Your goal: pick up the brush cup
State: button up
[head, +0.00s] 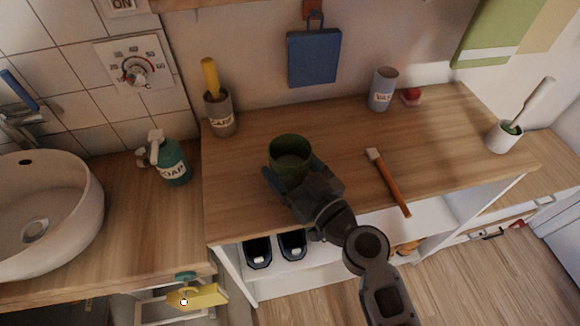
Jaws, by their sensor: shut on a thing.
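My gripper (294,176) reaches in over the front of the wooden counter and is shut on a dark green cup (290,148). The cup is upright with its open rim facing up, and it looks empty. One finger shows on each side of it. The fingers hide its lower part, so I cannot tell whether it touches the counter. Other cups stand on the counter: a grey labelled cup holding a yellow-handled brush (221,114) at the back left, a grey labelled cup (382,90) at the back, and a white cup holding a white-handled brush (503,136) at the right.
A wooden-handled tool (389,182) lies right of my gripper. A small red item (411,97) sits by the back grey cup. A soap bottle (171,162) and a round basin (45,215) are at the left. The counter (340,127) is clear behind the green cup.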

jog(key=c, duration=0.5)
jog(key=shift+o, duration=0.2)
jog(key=shift+b, duration=0.4)
